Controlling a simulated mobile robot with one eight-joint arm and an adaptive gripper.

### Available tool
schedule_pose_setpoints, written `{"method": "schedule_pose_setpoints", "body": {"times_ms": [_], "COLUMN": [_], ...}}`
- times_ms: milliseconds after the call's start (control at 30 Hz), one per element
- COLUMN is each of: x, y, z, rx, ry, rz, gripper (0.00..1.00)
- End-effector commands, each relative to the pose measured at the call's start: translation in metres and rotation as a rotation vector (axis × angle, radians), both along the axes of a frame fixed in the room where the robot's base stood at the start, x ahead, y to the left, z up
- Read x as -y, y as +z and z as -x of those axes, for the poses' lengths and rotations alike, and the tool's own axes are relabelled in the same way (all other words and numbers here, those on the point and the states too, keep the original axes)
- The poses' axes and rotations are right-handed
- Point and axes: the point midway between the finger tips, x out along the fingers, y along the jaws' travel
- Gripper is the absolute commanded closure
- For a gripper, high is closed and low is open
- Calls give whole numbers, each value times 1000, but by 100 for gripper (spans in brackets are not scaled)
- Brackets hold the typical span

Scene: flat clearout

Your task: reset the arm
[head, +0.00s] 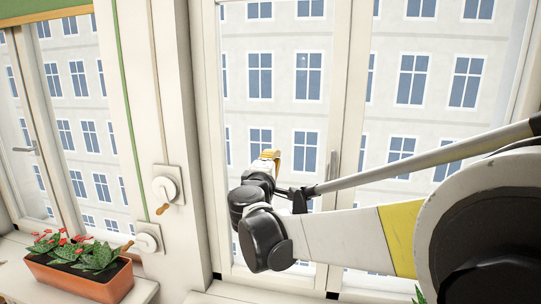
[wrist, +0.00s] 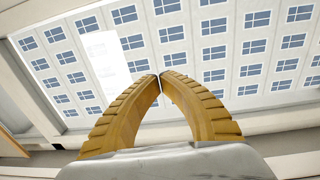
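My arm reaches in from the right in the head view, its white and yellow link running across in front of the middle window. My gripper (head: 268,158) is at the arm's far end, in front of the window glass, and only a small yellow part of it shows there. In the wrist view my gripper (wrist: 160,77) has two ribbed yellow fingers whose tips meet. Nothing shows between the fingers.
A window handle (head: 333,163) is right of my gripper. A planter with red flowers (head: 88,284) stands on the sill at lower left. Two round white winders (head: 165,189) are on the post between the windows. Green leaves show at the bottom right.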

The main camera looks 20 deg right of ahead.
Motion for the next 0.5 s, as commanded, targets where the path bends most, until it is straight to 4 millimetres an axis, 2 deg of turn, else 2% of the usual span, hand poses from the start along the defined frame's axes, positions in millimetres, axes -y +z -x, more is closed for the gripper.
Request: {"method": "schedule_pose_setpoints", "body": {"times_ms": [400,500], "x": [0,2], "y": [0,-8], "z": [1,7], "rx": [0,-2], "ry": [-1,-6], "rz": [0,-26], "gripper": [100,100]}}
